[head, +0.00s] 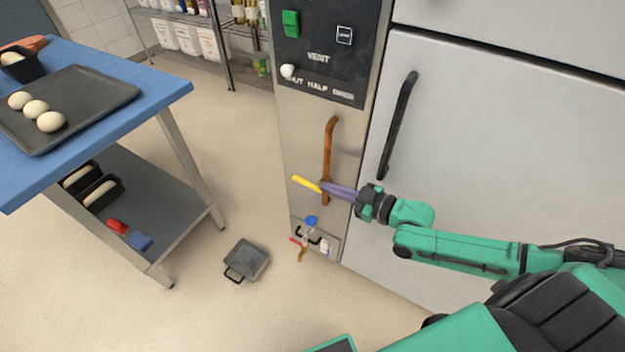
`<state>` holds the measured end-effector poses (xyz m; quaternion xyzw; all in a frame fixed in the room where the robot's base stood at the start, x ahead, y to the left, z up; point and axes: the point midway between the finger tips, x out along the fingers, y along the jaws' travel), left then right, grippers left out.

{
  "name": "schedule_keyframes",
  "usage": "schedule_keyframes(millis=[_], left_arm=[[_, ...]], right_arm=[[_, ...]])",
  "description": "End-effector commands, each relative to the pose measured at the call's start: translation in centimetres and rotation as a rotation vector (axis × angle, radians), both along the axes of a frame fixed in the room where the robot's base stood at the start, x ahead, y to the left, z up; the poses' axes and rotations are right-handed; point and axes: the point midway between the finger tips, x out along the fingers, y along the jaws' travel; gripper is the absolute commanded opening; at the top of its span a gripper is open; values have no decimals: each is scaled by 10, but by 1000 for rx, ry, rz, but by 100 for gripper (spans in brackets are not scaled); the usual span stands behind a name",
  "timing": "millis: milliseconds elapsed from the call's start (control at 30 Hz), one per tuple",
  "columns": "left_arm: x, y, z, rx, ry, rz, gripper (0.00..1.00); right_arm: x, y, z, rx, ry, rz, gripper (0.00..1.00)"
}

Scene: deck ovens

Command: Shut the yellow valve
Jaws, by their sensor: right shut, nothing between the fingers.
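The yellow valve lever (305,184) sits on a copper pipe (328,145) that runs up the front of the oven's narrow steel panel. The lever sticks out to the left, crosswise to the pipe and tilted slightly down to the right. My right gripper (327,187) reaches in from the right with its purple fingers shut and empty. Its fingertips overlap the pipe and the lever's right end in the picture; I cannot tell if they touch. The fingers hide the valve body. My left gripper is not in view.
A control panel (330,82) with a green switch (291,24) and a white knob (288,71) is above the pipe. A black oven door handle (398,125) is to the right. A blue-topped table (150,92) stands left. A grey pan (246,261) lies on the floor.

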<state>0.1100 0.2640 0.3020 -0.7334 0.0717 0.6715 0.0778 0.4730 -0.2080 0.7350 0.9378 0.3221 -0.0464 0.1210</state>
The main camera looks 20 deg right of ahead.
Motion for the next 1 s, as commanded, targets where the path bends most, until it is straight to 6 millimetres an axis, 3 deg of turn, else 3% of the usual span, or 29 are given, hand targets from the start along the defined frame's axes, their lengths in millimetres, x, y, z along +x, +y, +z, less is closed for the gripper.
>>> schedule_keyframes(millis=[200,367,733,867,1000], left_arm=[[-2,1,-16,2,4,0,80],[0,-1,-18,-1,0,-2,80],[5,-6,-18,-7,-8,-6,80],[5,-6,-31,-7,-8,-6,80],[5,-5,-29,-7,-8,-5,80]], right_arm=[[38,28,-9,3,-6,-2,0],[55,40,-12,0,-3,-1,0],[59,44,-13,-2,1,-1,0],[61,44,-27,-1,0,-1,0],[62,44,-25,-3,2,0,0]])
